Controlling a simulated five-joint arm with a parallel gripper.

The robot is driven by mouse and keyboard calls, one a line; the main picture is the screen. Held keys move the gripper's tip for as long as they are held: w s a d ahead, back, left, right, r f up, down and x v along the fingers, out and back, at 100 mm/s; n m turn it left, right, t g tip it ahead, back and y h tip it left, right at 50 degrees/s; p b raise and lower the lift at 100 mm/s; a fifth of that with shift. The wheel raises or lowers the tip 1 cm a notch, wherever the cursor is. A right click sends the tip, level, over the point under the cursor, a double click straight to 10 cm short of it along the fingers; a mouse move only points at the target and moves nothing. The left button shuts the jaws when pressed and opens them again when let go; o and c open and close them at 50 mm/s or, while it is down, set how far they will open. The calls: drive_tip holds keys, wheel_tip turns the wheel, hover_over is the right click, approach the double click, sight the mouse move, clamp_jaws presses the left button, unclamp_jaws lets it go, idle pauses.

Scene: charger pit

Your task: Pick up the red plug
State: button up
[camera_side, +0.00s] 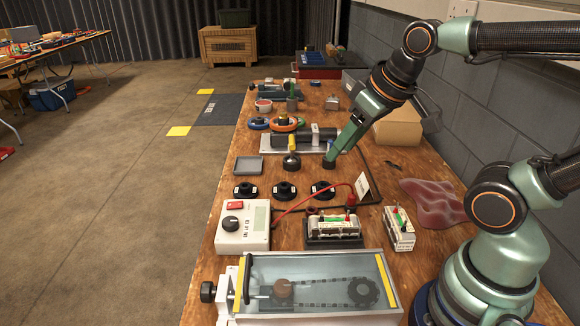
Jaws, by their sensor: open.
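A red cable (308,198) runs from near the white meter box (243,228) to a small red plug (351,199), which appears to stand on the table beside a white card (362,187). My gripper (329,158) points down over the table, farther back and a little left of the red plug, apart from it. It is open; its fingertips are small here, and I see nothing held between them. A dark round piece (328,165) shows right at its tip; I cannot tell if they touch.
Several black round sockets (284,191) stand in a row left of the plug. Two battery-like units (334,229) (399,229) stand in front of it. A clear-topped box (310,285) fills the front. A grey block wall (480,110) bounds the right.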

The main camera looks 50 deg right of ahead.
drive_tip(key=shift+o, duration=1)
drive_tip(key=n+g, duration=0.6)
drive_tip(key=n, duration=1.2)
hover_over(353, 194)
wheel_tip(353, 194, down, 10)
wheel_tip(353, 194, down, 12)
drive_tip(key=shift+f, duration=0.15)
drive_tip(key=shift+w, duration=0.1)
clamp_jaws()
